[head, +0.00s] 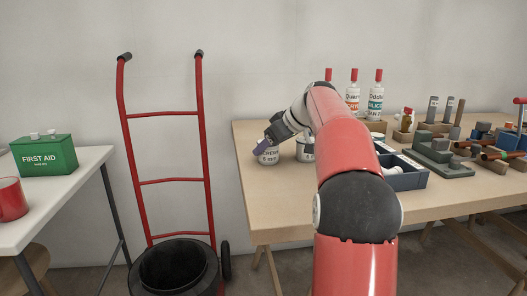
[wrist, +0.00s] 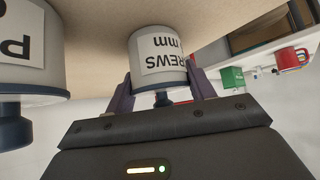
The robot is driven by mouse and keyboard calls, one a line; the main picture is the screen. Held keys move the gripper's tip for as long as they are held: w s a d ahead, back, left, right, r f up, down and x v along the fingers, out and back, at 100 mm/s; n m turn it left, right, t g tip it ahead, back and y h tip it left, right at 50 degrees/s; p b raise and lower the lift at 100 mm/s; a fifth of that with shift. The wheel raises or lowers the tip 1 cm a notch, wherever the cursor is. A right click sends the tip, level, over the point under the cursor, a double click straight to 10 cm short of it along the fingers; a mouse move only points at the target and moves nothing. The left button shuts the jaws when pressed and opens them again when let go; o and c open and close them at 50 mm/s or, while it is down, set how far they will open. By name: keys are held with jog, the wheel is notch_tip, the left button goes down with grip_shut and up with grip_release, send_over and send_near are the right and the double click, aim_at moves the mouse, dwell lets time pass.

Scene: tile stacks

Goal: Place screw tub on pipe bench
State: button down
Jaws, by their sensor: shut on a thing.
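The screw tub (head: 268,157) is a small pale tub with a white label, at the left end of the wooden pipe bench (head: 256,133). In the wrist view the tub (wrist: 157,48) appears upside down, with "SCREWS mm" on its label. My gripper (head: 265,145) reaches over it from the right. In the wrist view my gripper's two purple fingers (wrist: 161,88) are shut on the tub's sides near its dark top. The tub's base is against or just above the bench top; I cannot tell which. My arm hides part of the bench.
A second tub (head: 305,151) stands just right, also large in the wrist view (wrist: 30,45). A dark open box (head: 408,180), bottles (head: 353,98) and pipe tools (head: 440,155) fill the bench further right. A red hand truck (head: 165,182) and a white table (head: 60,190) stand left.

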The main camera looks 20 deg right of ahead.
jog(key=c, duration=0.5)
grip_release()
jog(key=shift+r, duration=0.1)
jog(key=shift+s+d+r, duration=0.1)
jog(key=shift+d+r, duration=0.05)
jog(key=shift+r, duration=0.05)
jog(key=p+v, duration=0.1)
jog(key=v, duration=1)
jog(key=shift+s+r, duration=0.2)
jog(key=shift+s, duration=0.1)
jog(key=shift+d, duration=0.1)
